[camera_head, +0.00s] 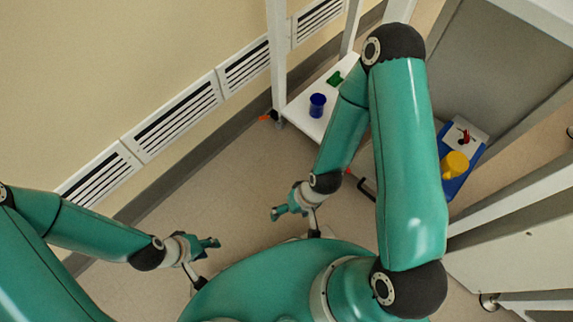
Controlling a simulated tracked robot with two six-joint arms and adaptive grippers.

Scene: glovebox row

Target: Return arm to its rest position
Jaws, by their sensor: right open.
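My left gripper (206,263) hangs low at the lower left, its fingers spread and nothing between them. My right arm (408,150) rises from my body, bends at the top and folds back down. My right gripper (296,220) is at the end of it, near the middle of the view, above the floor just in front of my body. Its fingers are spread and empty. Both grippers are apart from the objects on the shelves.
A white shelf (300,116) behind my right forearm carries a blue cup (317,106) and a green object (334,77). At right, a blue tray (478,156) holds a yellow mug (455,164) and a red item (464,137). Wall vents (175,115) line the left; floor (225,190) between is clear.

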